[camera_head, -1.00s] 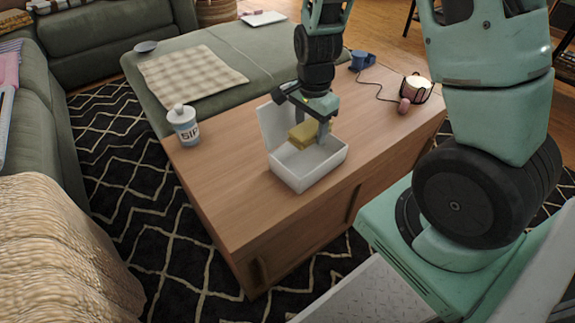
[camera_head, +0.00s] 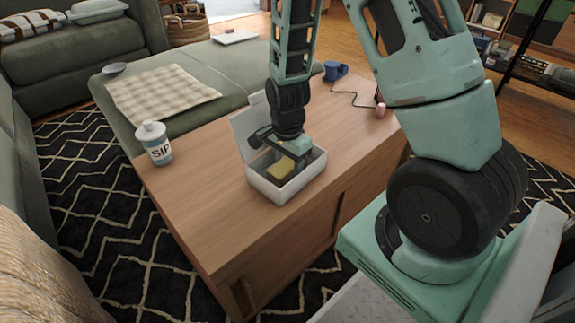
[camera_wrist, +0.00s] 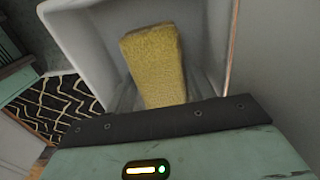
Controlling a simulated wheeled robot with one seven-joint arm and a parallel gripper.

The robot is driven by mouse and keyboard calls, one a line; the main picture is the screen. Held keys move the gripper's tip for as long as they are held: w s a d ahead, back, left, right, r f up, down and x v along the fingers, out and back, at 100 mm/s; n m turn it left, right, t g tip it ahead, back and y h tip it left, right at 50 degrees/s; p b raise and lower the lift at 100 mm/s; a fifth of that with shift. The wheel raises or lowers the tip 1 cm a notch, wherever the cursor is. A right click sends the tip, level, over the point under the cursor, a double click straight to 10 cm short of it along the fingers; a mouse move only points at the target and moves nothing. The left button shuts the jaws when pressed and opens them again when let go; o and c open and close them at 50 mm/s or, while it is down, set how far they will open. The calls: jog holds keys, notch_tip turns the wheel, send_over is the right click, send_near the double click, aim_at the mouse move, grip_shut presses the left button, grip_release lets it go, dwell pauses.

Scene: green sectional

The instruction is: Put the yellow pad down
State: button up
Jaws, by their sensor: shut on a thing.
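The yellow pad (camera_head: 281,168) is a small block inside the white open-lidded box (camera_head: 284,194) on the wooden table. My gripper (camera_head: 292,162) reaches down into the box and is shut on the pad. In the wrist view the yellow pad (camera_wrist: 157,66) extends beyond the dark edge of my gripper, with the white box's walls (camera_wrist: 83,40) around it. My fingertips are hidden in the wrist view. Whether the pad touches the box floor cannot be told.
The box's raised lid (camera_head: 246,125) stands at its back left. A white SIP jar (camera_head: 154,143) is at the table's left end. The table's front left is clear.

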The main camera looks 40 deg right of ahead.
aim_at(288, 164)
jog(key=shift+f, duration=0.2)
jog(key=o, duration=0.7)
jog(key=shift+c, duration=0.2)
jog(key=shift+r, duration=0.1)
notch_tip(288, 164, up, 12)
jog(key=p, duration=0.6)
jog(key=s+a+r+n+y, duration=0.1)
jog(key=s+a+r+n, duration=0.3)
jog(key=a+n, duration=0.35)
jog(key=s+a+r+n, duration=0.35)
jog(key=a+n, duration=0.25)
jog(key=a, duration=0.3)
jog(key=s+a+r+n, duration=0.5)
jog(key=s+a+n, duration=0.1)
jog(key=s+n, duration=0.4)
jog(key=shift+s+n, duration=0.15)
jog(key=shift+n, duration=0.3)
